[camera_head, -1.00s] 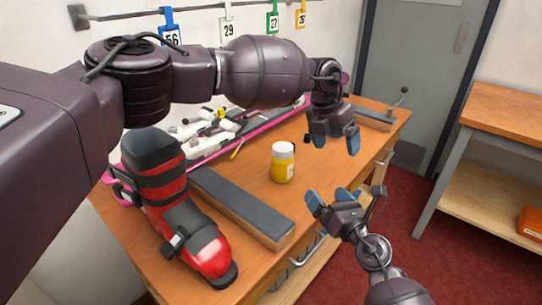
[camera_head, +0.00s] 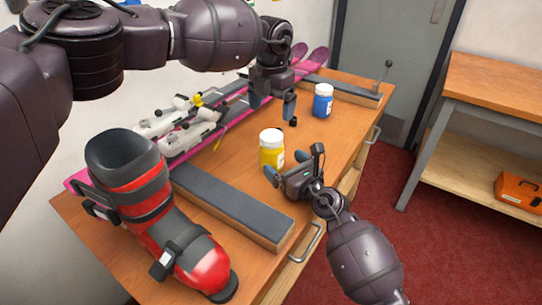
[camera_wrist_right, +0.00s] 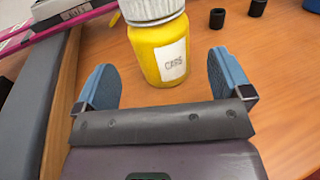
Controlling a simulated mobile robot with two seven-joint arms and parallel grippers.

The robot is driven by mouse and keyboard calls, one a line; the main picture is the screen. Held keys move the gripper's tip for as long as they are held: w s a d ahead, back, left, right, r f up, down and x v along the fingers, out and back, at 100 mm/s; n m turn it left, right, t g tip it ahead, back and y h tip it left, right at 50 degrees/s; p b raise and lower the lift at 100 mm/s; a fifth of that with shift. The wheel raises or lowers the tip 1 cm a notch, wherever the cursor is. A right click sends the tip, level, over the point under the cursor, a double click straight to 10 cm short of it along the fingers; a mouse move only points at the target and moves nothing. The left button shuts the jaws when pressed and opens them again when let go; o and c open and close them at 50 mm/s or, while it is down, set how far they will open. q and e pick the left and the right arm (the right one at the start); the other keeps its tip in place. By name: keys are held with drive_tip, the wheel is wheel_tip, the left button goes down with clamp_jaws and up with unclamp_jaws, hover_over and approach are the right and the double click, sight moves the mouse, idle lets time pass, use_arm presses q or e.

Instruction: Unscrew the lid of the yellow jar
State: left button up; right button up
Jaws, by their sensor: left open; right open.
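The yellow jar (camera_head: 271,155) stands upright on the wooden bench, its white lid (camera_head: 271,134) on top. In the right wrist view the jar (camera_wrist_right: 165,55) has a label reading "CABS", and the lid (camera_wrist_right: 150,9) is cut off by the top edge. My right gripper (camera_head: 287,167) is open, low at the jar's front side. In its wrist view the jar stands ahead, between the lines of the two blue fingers, with a gap on both sides. My left gripper (camera_head: 272,101) is open and empty, pointing down above and behind the jar.
A blue jar (camera_head: 323,101) stands farther back on the bench (camera_head: 343,141). Skis with bindings (camera_head: 190,128) run along the back. Small black pieces (camera_wrist_right: 217,18) lie near the jar.

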sight(271, 151)
drive_tip(key=shift+x, duration=3.45)
drive_tip(key=shift+d, duration=0.1)
drive_tip(key=c, duration=1.2)
drive_tip(key=o, duration=1.2)
